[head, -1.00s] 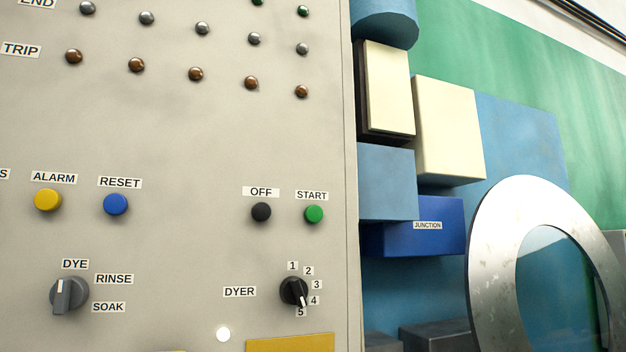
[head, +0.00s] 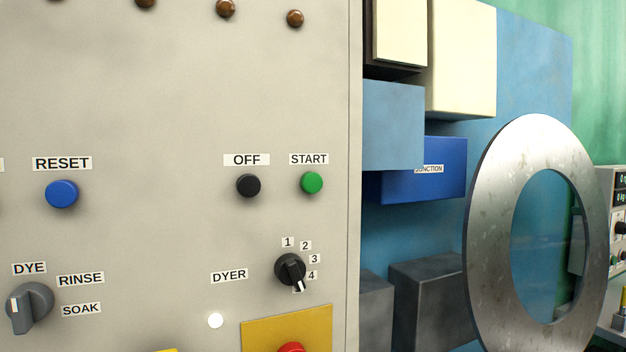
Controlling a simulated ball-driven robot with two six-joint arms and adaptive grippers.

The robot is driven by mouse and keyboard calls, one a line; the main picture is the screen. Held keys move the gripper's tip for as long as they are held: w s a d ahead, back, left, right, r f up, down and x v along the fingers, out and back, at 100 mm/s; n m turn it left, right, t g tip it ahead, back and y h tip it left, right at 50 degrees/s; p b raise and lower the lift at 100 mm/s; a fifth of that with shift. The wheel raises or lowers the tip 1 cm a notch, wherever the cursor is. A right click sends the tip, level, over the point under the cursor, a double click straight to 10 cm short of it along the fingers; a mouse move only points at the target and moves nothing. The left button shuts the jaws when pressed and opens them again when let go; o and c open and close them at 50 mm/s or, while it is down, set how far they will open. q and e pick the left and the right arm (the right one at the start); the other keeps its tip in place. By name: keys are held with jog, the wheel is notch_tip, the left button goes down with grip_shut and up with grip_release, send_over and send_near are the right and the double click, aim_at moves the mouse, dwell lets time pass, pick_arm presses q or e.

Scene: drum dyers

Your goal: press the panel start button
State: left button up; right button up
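The green START button (head: 312,183) is on the grey control panel (head: 160,110), near its right edge, under a START label (head: 309,159). The black OFF button (head: 248,186) is just to its left. Below them is the black DYER selector knob (head: 290,270), with its pointer aimed down and slightly right, near position 5, whose label it partly covers. Neither gripper shows in the head view, and nothing touches the START button.
The blue RESET button (head: 61,194) and the grey DYE/RINSE/SOAK knob (head: 29,307) are at left. A red button (head: 291,348) on a yellow plate (head: 258,330) is partly cut off below. Right of the panel are a blue junction box (head: 440,180) and a large metal ring (head: 490,240).

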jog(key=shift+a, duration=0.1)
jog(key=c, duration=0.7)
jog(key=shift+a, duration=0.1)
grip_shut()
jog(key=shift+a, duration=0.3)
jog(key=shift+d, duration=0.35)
